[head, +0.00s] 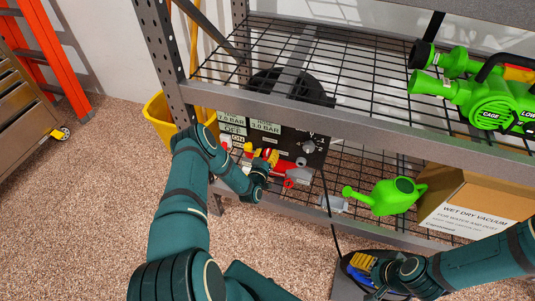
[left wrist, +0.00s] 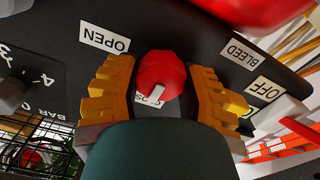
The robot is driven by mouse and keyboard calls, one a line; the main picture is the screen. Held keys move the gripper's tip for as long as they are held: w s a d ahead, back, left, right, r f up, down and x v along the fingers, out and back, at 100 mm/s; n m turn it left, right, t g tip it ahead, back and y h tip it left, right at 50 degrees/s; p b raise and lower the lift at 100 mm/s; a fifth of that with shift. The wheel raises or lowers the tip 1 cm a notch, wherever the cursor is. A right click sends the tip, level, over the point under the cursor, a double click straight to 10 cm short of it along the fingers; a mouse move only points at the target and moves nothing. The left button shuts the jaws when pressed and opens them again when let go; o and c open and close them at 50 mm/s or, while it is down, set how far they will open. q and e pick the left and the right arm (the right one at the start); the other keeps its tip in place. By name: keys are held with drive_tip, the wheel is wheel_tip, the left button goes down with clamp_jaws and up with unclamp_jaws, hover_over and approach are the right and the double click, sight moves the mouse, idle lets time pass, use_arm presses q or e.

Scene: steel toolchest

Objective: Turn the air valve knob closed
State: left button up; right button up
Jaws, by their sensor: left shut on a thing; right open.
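The red air valve knob (left wrist: 160,72) sits on a black panel (left wrist: 205,32) in the left wrist view. Its white pointer mark faces a partly covered label (left wrist: 150,101) that seems to start with "C". An OPEN label (left wrist: 104,39) is left of the knob. My left gripper (left wrist: 160,88) has its yellow fingers on both sides of the knob, shut on it. In the head view my left gripper (head: 264,168) is at the panel on the lower shelf, hiding the knob there. My right gripper (head: 360,266) is open and empty, low in front of the shelf.
BLEED (left wrist: 238,53) and OFF (left wrist: 265,90) labels lie right of the knob. A green watering can (head: 388,196) and a cardboard box (head: 463,200) stand right of the panel. A shelf beam (head: 340,125) runs above; a yellow bucket (head: 160,118) is at left.

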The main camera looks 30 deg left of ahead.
use_arm(q)
drive_tip(key=o, duration=1.2)
drive_tip(key=v, duration=1.2)
